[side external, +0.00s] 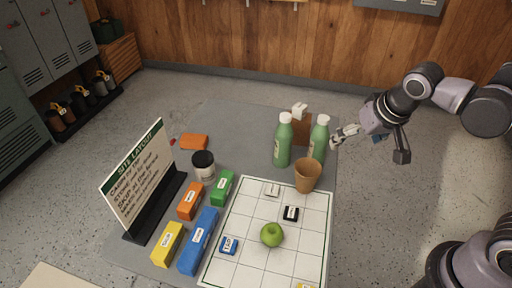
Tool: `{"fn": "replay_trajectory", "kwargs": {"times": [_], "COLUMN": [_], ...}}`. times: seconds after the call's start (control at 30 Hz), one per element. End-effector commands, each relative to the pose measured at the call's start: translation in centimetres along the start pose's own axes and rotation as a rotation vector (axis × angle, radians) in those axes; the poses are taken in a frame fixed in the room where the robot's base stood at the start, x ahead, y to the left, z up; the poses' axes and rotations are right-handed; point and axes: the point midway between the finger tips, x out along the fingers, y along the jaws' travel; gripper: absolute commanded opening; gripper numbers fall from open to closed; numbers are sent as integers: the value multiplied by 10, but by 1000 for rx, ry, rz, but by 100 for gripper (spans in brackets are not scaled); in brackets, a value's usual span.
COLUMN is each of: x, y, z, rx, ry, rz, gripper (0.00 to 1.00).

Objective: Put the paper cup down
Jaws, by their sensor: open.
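The brown paper cup (307,176) stands upright at the upper right corner of a white gridded board (250,225), just in front of two green bottles. Its open mouth faces up, and nothing grips it. My gripper (372,146) is open and empty, to the right of the cup and higher in the picture. Its fingers are spread wide, one near the right-hand bottle and one further right, and it is apart from the cup.
Two green bottles (284,143) stand behind the cup, with a brown carton (302,128) beyond. A green apple (271,235) and small labelled blocks lie on the board. Coloured blocks (198,241), a dark jar (204,166) and a sign (140,178) occupy the table's left.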

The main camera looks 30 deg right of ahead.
Motion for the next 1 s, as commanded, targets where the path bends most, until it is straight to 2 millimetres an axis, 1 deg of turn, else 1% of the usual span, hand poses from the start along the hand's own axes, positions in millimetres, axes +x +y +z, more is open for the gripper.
{"fn": "replay_trajectory", "kwargs": {"times": [0.03,0.1,0.3,0.5,1.0], "x": [-5,-10,-17,-19,-19], "y": [9,15,28,30,30], "z": [6,11,22,24,24], "rx": [-39,-104,-241,-290,-292], "ry": [20,54,141,175,174], "rz": [-24,-58,-107,-118,-118], "gripper": [95,95,95,95,95]}}
